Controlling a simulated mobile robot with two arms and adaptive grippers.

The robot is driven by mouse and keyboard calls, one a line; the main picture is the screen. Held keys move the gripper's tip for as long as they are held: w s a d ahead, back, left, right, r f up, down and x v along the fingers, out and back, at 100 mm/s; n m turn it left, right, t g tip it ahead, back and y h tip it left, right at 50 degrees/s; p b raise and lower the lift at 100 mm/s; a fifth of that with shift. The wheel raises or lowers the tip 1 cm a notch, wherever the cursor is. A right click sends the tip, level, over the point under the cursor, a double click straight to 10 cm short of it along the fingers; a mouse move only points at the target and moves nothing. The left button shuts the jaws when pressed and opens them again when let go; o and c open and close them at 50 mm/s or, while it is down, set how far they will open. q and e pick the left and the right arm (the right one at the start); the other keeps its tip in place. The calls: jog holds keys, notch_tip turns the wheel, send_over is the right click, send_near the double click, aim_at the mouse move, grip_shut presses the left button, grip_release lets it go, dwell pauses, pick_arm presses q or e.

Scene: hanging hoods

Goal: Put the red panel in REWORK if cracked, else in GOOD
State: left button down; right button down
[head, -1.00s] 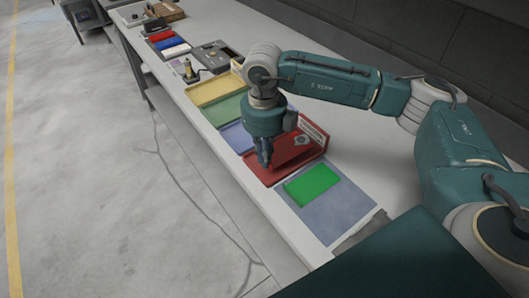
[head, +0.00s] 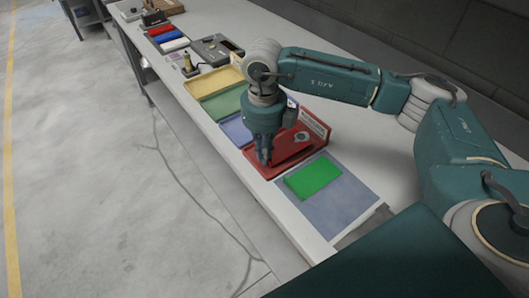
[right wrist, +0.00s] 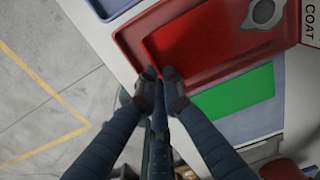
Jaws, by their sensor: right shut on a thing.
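My right gripper (head: 264,160) points down at the red tray (head: 262,172) and is shut on the near edge of the red panel (head: 289,149). In the right wrist view, the fingertips (right wrist: 161,73) meet at a corner of the bright red panel (right wrist: 205,40). The panel lies over or inside the darker red tray (right wrist: 128,38); I cannot tell whether it touches the tray floor. I see no clear crack on the part that shows. A white label on the tray's back side shows "COAT" in the right wrist view. My left gripper is out of view.
Blue (head: 235,129), green (head: 222,101) and yellow (head: 211,82) trays run up the table. A green panel (head: 312,178) lies on a blue-grey mat (head: 338,204). A grey device (head: 216,48) and red, blue and white pieces stand farther back. The table's right side is clear.

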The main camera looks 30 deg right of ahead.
jog(key=shift+f+b, duration=0.5)
jog(key=shift+f, duration=0.1)
jog(key=c, duration=1.8)
grip_release()
notch_tip(320, 180, up, 12)
jog(key=shift+r, duration=0.1)
